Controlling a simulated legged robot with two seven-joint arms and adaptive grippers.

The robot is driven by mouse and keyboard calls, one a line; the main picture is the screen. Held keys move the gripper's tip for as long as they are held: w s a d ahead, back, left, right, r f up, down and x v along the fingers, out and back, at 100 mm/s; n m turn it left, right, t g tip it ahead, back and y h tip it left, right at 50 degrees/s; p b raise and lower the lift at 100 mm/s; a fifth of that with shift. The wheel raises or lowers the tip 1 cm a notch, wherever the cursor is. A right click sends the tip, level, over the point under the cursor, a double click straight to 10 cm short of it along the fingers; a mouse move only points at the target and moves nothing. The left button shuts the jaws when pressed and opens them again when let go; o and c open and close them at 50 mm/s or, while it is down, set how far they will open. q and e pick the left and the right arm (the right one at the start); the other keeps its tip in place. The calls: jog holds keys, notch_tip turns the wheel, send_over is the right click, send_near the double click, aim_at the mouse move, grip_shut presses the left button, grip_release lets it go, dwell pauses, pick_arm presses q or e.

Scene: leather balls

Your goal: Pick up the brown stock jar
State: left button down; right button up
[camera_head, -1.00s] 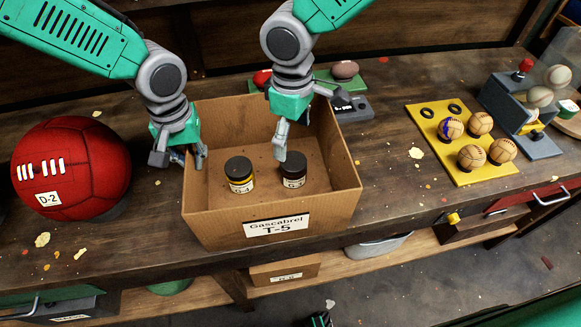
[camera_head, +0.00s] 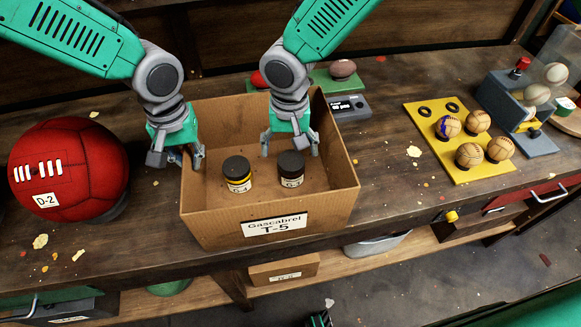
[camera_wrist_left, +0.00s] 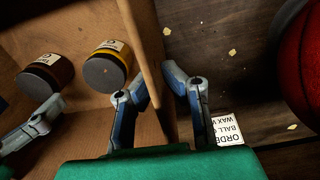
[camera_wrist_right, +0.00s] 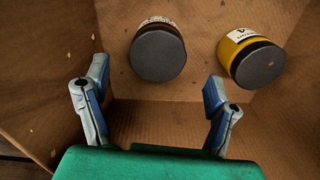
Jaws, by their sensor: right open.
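The brown stock jar (camera_head: 291,171) stands upright in the cardboard box (camera_head: 200,222), dark-lidded with a white label. It also shows in the right wrist view (camera_wrist_right: 158,54) and at the left of the left wrist view (camera_wrist_left: 46,76). My right gripper (camera_head: 291,148) is open and empty above and behind it; in the right wrist view the jar lies beyond the fingertips (camera_wrist_right: 156,76), untouched. My left gripper (camera_head: 177,160) is at the box's left wall. In the left wrist view its fingertips (camera_wrist_left: 157,72) close on that wall from both sides.
A yellow-bodied jar (camera_head: 238,174) with a dark lid stands left of the brown one, a small gap between them. The box walls surround both. A large red ball (camera_head: 68,170) sits to the left; a yellow tray (camera_head: 420,115) with small balls is to the right.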

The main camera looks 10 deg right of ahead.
aim_at(291, 159)
jog(key=f, duration=0.6)
jog(key=shift+s+d, duration=0.1)
jog(key=shift+s, duration=0.1)
jog(key=shift+r, duration=0.1)
jog(key=c, duration=1.4)
